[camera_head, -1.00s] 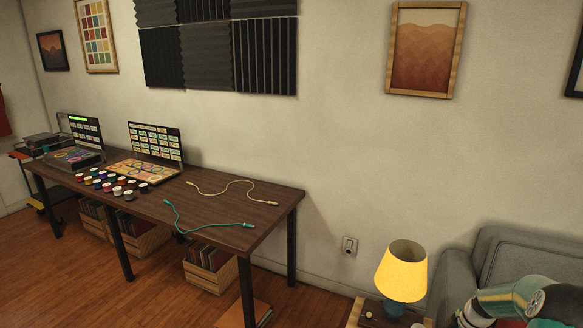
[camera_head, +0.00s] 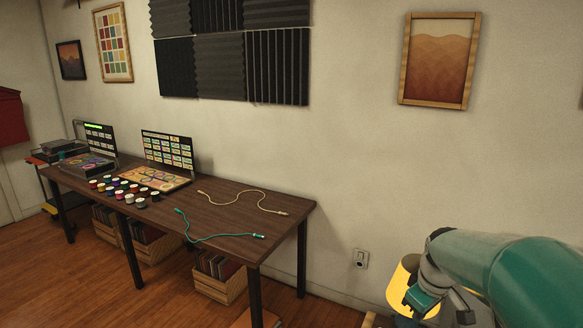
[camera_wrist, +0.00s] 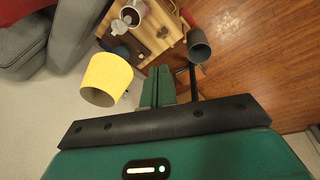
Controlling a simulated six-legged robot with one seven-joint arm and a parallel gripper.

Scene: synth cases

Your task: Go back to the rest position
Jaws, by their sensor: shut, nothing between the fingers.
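My gripper (camera_wrist: 159,70) shows in the wrist view as two green fingers side by side, shut and with nothing between them. It hangs over the floor beside a yellow lamp shade (camera_wrist: 107,79), and a small wooden table (camera_wrist: 160,45) lies beyond its tips. In the head view my green arm fills the lower right and covers part of the same lamp shade (camera_head: 398,286). I cannot make out the fingers clearly in that view.
A grey sofa (camera_wrist: 62,25) is at upper left in the wrist view. In the head view, a long dark desk (camera_head: 222,216) holds cables, jars and cases. The wood floor (camera_head: 92,272) before it is clear.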

